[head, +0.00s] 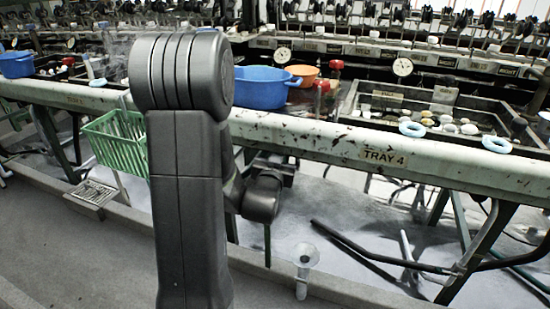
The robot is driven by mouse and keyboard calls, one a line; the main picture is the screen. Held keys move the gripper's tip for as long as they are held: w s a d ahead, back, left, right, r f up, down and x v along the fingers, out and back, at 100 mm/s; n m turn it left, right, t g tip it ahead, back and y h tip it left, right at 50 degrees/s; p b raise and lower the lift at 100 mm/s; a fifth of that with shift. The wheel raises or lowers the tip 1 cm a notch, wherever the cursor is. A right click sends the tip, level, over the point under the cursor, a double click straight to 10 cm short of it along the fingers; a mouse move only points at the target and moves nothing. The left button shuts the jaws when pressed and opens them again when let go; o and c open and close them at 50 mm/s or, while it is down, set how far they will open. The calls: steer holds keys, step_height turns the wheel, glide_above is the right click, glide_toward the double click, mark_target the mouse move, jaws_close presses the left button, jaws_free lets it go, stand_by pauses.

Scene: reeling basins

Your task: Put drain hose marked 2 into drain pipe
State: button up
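A pale pipe with a funnel-shaped mouth (305,256) stands upright on the wet floor near the kerb and looks like the drain pipe. To its right, a black hose (385,258) slants across below the TRAY 4 bench. A pale grey hose or tube (406,248) crosses close to it. I cannot read a number 2 on either one. Nothing visible sits in the funnel mouth. My arm fills the left centre, and its wrist part shows to the left of and above the funnel. My gripper's fingers cannot be made out.
The TRAY 4 bench rail (335,140) runs across above the hoses, with slanted legs (475,255) at right. A blue basin (262,88) and light blue rings (412,129) are on it. A green basket (118,142) hangs at left. The grey walkway (60,240) is clear.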

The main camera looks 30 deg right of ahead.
steer(key=shift+s+d+f, duration=0.1)
steer(key=shift+f, duration=0.05)
stand_by(0.3)
step_height(320, 180, down, 5)
steer(key=b, duration=0.5)
steer(key=shift+b, duration=0.35)
stand_by(0.4)
steer(key=w+a+b+v, duration=0.1)
steer(key=v, duration=0.9)
steer(key=shift+b, duration=0.35)
stand_by(0.8)
steer(key=shift+w, duration=0.1)
